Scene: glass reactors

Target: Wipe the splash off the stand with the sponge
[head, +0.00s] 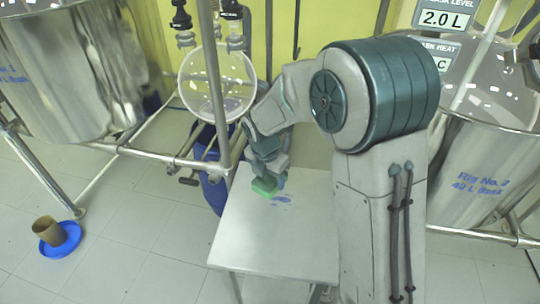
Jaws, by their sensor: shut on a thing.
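The stand (260,244) is a light grey table with a flat top in the middle of the head view, close to my column. A small blue splash (283,199) marks its top near the far side. My gripper (268,179) points down over the far left part of the stand and is shut on the green sponge (264,187). The sponge is just left of and behind the splash, at or very near the top; I cannot tell if it touches. My arm hides part of the stand's right side.
A round glass flask (217,84) hangs behind the stand on a metal frame post (213,80). Steel vessels stand at left (85,75) and right (480,170). A brown cup (49,231) sits on a blue dish (62,241) on the floor.

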